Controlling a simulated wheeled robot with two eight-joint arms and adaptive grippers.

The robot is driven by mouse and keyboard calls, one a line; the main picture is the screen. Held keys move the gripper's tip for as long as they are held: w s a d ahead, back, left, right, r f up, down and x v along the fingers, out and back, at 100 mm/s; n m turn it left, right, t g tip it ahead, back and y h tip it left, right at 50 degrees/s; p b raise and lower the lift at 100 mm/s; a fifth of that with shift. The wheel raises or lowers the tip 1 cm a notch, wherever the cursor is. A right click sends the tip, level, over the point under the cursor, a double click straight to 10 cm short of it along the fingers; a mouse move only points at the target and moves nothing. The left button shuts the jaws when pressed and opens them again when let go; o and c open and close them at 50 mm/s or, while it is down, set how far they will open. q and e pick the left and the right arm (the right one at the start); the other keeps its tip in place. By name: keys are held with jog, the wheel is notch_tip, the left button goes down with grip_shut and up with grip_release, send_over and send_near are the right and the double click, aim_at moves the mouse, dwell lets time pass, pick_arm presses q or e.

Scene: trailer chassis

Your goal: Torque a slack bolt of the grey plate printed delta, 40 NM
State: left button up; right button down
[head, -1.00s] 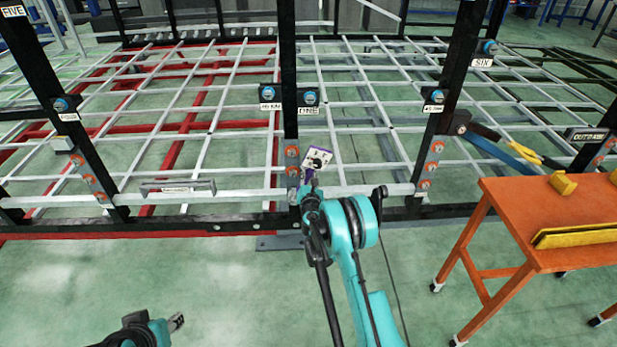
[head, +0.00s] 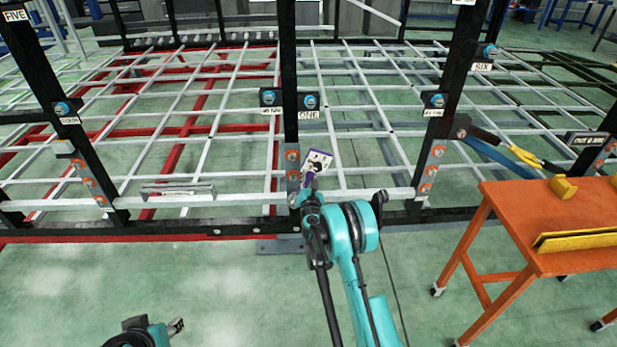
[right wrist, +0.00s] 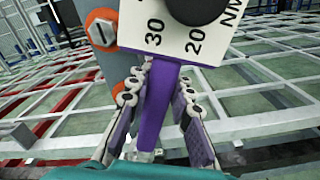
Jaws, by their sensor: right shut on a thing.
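My right gripper (head: 307,187) is shut on the purple handle (right wrist: 160,105) of a torque tool. The tool's white dial head (head: 318,161) is marked 20, 30 and NM in the right wrist view (right wrist: 195,38). The head is at the middle black post, just right of a grey plate (head: 292,166) with orange bolts. One orange bolt (right wrist: 101,27) shows close beside the head in the wrist view; I cannot tell whether they touch. Similar grey plates sit on the left post (head: 89,185) and right post (head: 431,171). No delta print is readable. My left gripper (head: 176,326) is low, away from the frame; its opening is unclear.
An orange table (head: 540,215) with yellow blocks stands at the right. A lattice of pale bars lies behind the posts, with a long black beam (head: 250,228) along the front. A grey handle-like bar (head: 178,192) is at left. The green floor in front is clear.

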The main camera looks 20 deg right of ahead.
jog(key=c, duration=2.2)
grip_release()
jog(key=shift+x, duration=0.8)
jog(key=shift+d, duration=0.15)
grip_shut()
jog(key=shift+s+d+f+m, duration=0.15)
jog(key=shift+d+f+m, duration=0.15)
jog(key=shift+d+m, duration=0.15)
jog(key=shift+s+d+f+m, duration=0.15)
jog(key=shift+d+f+m, duration=0.1)
jog(key=shift+d+m, duration=0.25)
jog(key=shift+s+d+f+m, duration=0.3)
jog(key=shift+d+f+m, duration=0.45)
jog(key=shift+d+m, duration=0.2)
jog(key=shift+d+f, duration=0.1)
jog(key=shift+s+d+f+m, duration=0.2)
jog(key=shift+d+f+m, duration=0.55)
jog(key=shift+m, duration=0.15)
jog(key=shift+f, duration=0.1)
